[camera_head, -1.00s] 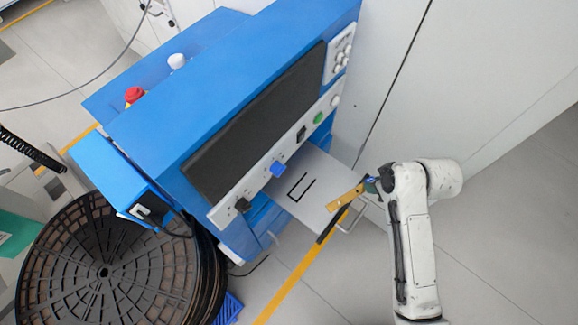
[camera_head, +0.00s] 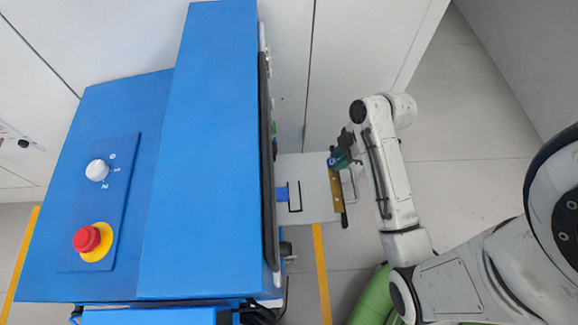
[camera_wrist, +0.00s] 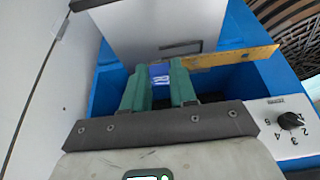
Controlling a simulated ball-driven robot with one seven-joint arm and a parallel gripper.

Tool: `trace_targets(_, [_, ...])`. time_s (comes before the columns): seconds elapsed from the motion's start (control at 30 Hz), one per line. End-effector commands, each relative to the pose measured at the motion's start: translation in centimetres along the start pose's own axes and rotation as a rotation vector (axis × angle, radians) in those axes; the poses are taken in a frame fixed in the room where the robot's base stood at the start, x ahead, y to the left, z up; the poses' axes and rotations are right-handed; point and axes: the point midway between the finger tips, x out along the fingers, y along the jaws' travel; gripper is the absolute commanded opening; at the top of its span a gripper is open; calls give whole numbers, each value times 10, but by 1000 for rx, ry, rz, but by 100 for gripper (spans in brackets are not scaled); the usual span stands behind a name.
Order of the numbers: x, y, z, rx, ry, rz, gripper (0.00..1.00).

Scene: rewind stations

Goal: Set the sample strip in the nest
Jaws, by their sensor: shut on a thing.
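My gripper (camera_head: 334,163) has green fingers, which also show in the wrist view (camera_wrist: 161,88). They are shut on the blue end of the brass-coloured sample strip (camera_head: 336,188). In the wrist view the strip (camera_wrist: 235,57) reaches out to the right from the fingers, with small holes in it. In the head view it lies across the outer edge of a light grey shelf (camera_head: 315,180); I cannot tell whether it touches. The nest appears to be the black U-shaped outline (camera_head: 296,196) on that shelf, apart from the strip and nearer the machine.
The blue machine (camera_head: 205,150) rises beside the shelf, with a red stop button (camera_head: 87,239) and a white knob (camera_head: 97,170) on top. A wire handle (camera_head: 350,186) and a dark bar stand by the shelf's outer edge. A black dial (camera_wrist: 290,121) is near my gripper.

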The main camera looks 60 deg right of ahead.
Motion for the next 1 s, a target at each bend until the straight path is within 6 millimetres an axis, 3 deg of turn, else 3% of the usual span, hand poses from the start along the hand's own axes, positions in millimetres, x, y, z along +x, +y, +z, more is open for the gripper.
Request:
trace_targets(0.3, [54,34,-48,-3,0,-2,0])
trace_targets(0.53, [100,48,-56,0,-2,-1,0])
trace_targets(0.8, [123,56,-62,0,-1,0,0])
trace_targets(1.0, [147,56,-51,1,-1,0,0])
